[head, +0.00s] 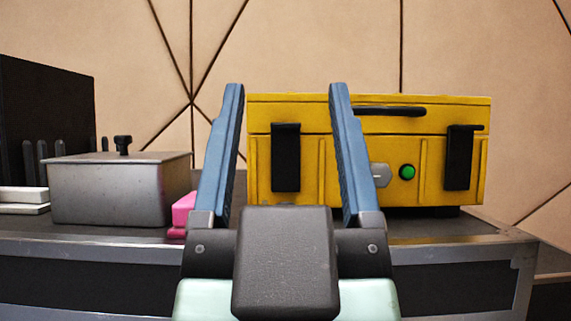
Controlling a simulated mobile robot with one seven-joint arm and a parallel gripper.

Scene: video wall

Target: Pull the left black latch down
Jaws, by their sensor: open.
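A yellow case (400,150) with a black top handle stands on the dark table. Its left black latch (286,158) is upright against the case's front and lies between my fingers in the picture. A right black latch (461,158) is near the case's right end. My gripper (284,92) is open, with two blue fingers pointing up and away, one on each side of the left latch in the picture. I see nothing held between them. The right finger covers part of the case's front. I cannot tell the distance from the fingertips to the latch.
A grey metal box (108,190) with a black knob stands at left. A pink object (183,212) sits beside it, partly hidden by my left finger. White blocks (24,201) lie far left before a black panel (48,115). A green button (407,172) is on the case.

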